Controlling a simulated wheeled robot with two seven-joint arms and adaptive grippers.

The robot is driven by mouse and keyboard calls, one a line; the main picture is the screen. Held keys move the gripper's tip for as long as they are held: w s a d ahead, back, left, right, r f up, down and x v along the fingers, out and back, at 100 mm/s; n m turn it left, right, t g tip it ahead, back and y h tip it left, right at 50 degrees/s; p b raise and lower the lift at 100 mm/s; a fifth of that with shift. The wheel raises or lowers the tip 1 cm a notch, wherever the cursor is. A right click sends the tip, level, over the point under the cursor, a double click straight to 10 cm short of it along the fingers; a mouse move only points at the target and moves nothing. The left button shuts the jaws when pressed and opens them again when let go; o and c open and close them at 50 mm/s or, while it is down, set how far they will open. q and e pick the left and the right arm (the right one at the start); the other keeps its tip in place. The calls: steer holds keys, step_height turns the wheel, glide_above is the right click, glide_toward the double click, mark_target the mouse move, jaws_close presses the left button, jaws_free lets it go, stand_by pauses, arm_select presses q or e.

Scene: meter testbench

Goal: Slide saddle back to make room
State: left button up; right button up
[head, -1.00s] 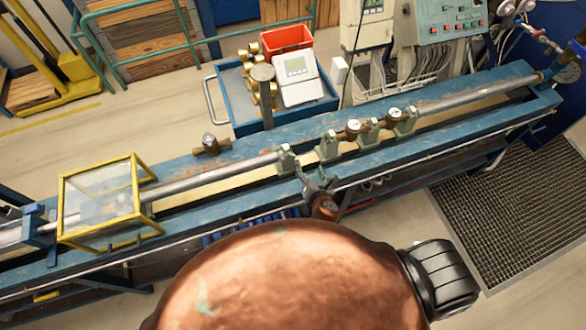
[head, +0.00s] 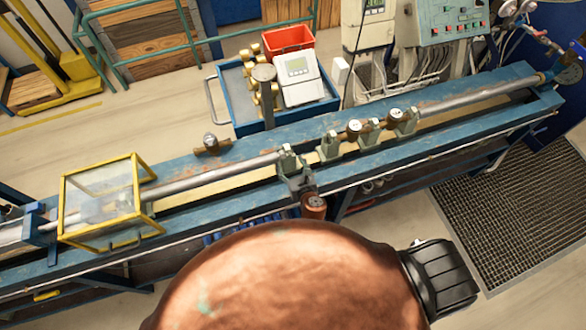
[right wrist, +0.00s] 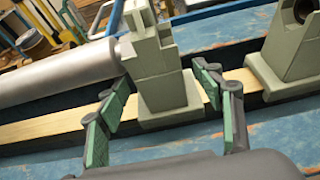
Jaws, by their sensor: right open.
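The grey-green saddle (head: 286,160) stands upright on the bench rail at the end of the left pipe. In the right wrist view the saddle (right wrist: 160,80) fills the middle, with the pipe end against its left side. My right gripper (head: 297,181) is at the saddle's near side. Its green-padded fingers (right wrist: 166,98) are open, one to each side of the saddle's lower block, with gaps still showing. A second saddle (right wrist: 290,60) stands to the right, beyond the right finger. My left gripper is not in view.
Further saddles (head: 328,147) carry brass meters (head: 353,128) along the rail to the right. A yellow-framed clear guard (head: 100,200) covers the left pipe (head: 215,177). A loose meter (head: 210,146) sits on the bench's back edge. A short stretch of rail lies between the first two saddles.

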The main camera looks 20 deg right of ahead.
mark_target(290, 163)
steer(key=shift+x, duration=1.9)
jaws_close()
